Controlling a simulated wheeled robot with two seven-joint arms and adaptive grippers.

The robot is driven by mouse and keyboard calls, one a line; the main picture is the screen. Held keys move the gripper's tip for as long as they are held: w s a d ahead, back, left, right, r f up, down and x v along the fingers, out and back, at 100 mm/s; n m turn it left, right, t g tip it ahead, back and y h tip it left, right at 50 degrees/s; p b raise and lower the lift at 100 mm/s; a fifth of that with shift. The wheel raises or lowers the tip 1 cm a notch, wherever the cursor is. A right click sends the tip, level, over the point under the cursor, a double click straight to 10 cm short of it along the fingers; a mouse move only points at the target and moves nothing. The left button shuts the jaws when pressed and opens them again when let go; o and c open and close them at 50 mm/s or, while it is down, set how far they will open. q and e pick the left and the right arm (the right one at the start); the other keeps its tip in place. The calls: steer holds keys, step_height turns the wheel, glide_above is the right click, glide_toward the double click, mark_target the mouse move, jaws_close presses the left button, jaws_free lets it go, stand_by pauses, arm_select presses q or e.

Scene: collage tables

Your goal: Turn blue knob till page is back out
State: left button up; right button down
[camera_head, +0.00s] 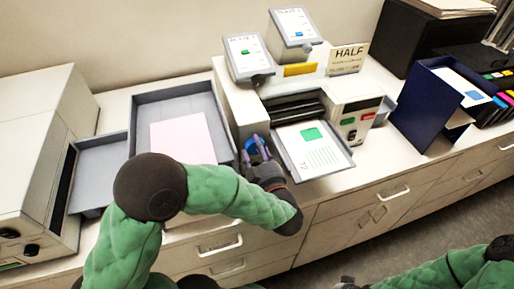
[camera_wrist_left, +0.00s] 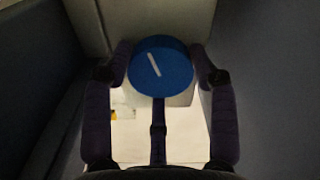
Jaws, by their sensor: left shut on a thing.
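The blue knob (camera_wrist_left: 160,67) has a white line on its face, tilted to the upper left, in the left wrist view. My left gripper (camera_wrist_left: 160,78) is shut on it, one dark finger on each side. In the head view my left gripper (camera_head: 257,150) is at the left side of the cream machine (camera_head: 228,98), and the knob is mostly hidden there. A white page (camera_head: 323,158) with a green square and green lines lies on the grey front tray of the machine. Of my right gripper, only a dark part (camera_head: 345,283) shows at the bottom edge.
A grey tray (camera_head: 178,97) with a pale pink sheet (camera_head: 183,138) stands left of the machine. A white cabinet (camera_head: 35,150) is at far left. A HALF sign (camera_head: 347,58) stands on top. A dark blue holder (camera_head: 425,110) is to the right.

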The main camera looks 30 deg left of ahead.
arm_select(q)
steer(key=m+p, duration=0.3)
steer(key=shift+s+f+m, duration=0.15)
steer(key=shift+f+m, duration=0.1)
steer(key=shift+m, duration=0.15)
steer(key=shift+f+m+p, duration=0.15)
steer(key=shift+m+p, duration=0.85)
steer(key=shift+m, duration=0.1)
steer(key=shift+f, duration=0.1)
steer(key=o, duration=1)
steer(key=shift+o, duration=0.7)
steer(key=shift+r, duration=0.2)
steer(key=shift+r, duration=0.1)
